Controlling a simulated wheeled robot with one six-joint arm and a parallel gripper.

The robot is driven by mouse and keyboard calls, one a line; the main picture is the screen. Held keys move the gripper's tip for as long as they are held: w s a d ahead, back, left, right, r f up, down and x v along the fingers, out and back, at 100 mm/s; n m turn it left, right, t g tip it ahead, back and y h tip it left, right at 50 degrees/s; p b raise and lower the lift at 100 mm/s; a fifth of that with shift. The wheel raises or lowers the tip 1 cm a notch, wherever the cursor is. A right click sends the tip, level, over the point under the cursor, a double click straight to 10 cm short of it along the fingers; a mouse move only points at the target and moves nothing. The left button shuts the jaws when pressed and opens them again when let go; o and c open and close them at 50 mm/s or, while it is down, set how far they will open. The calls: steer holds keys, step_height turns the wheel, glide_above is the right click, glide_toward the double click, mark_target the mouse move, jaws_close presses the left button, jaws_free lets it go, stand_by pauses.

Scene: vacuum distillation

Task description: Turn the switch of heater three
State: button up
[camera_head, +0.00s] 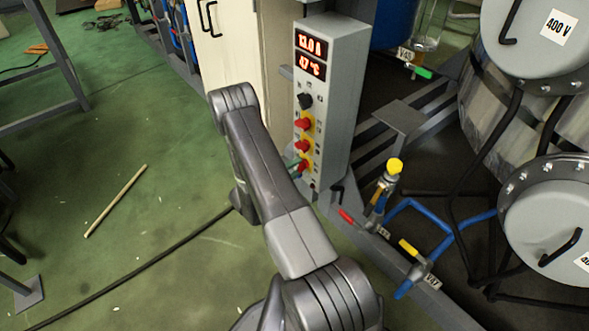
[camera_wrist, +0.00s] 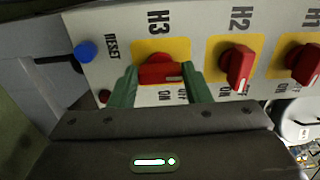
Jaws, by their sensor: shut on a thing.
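The heater three switch is a red knob (camera_wrist: 160,74) on a yellow plate marked H3, on the face of a grey control box (camera_head: 343,75). My gripper (camera_wrist: 160,83) is shut on this knob, with one green finger on each side of it. In the wrist view the knob lies lengthwise across the picture, while the H2 knob (camera_wrist: 240,67) stands more upright. ON and OFF marks show below the H3 knob, partly hidden by my gripper. In the head view the H3 knob (camera_head: 303,165) is lowest of the red knobs, with a green fingertip beside it.
The H1 knob (camera_wrist: 304,62) sits beyond H2. A blue RESET button (camera_wrist: 86,51) is left of H3. Red displays (camera_head: 311,56) glow on the box. Green floor (camera_head: 150,215) at left is mostly clear.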

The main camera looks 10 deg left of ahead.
stand_by(0.3)
steer(key=o, duration=1)
steer(key=p+v, duration=0.1)
steer(key=v, duration=1.3)
steer(key=shift+w, duration=0.1)
steer(key=b+x, duration=0.1)
steer(key=x, duration=1.2)
steer(key=shift+w+d, duration=0.3)
steer(key=shift+s+a, duration=0.1)
